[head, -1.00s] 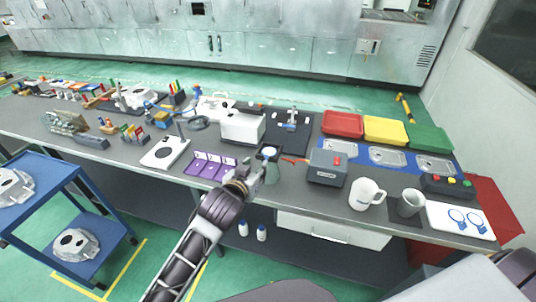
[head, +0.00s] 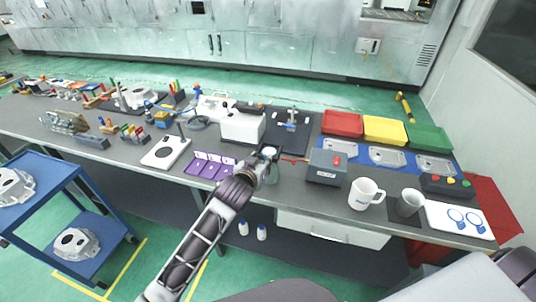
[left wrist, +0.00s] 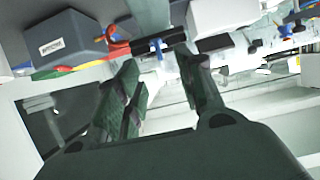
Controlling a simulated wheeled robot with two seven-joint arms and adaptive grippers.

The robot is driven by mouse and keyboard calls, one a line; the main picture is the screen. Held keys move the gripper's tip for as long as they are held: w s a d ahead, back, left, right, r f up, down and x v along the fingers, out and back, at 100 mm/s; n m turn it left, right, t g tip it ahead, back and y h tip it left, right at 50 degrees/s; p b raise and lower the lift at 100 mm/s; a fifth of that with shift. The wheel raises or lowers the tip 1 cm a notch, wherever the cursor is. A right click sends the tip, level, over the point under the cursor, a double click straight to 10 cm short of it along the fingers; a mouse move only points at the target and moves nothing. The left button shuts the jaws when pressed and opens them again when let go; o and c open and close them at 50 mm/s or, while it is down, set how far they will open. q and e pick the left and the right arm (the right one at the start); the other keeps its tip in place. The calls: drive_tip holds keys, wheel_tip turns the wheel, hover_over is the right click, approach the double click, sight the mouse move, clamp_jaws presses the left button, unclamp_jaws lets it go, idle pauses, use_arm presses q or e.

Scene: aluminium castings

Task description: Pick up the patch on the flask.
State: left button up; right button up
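The flask (head: 273,176) stands at the table's front edge in the head view, partly hidden behind my left gripper (head: 266,165). A small dark square with a pale round middle, which looks like the patch (head: 269,151), lies on top of it. In the left wrist view the picture is upside down; the grey-green flask (left wrist: 152,14) shows at the top. My right gripper is not in view.
A white box (head: 242,127) is behind. A purple holder (head: 195,168) lies left. A white mug (head: 364,195) and grey cup (head: 408,203) stand further right.

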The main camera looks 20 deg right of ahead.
sight(265, 157)
use_arm(q)
drive_tip(key=shift+w, duration=0.1)
drive_tip(key=shift+p+x, duration=0.45)
drive_tip(key=shift+x, duration=2.1)
drive_tip(key=shift+a+f, duration=0.1)
drive_tip(key=shift+f, duration=0.05)
drive_tip(key=shift+c, duration=0.3)
clamp_jaws()
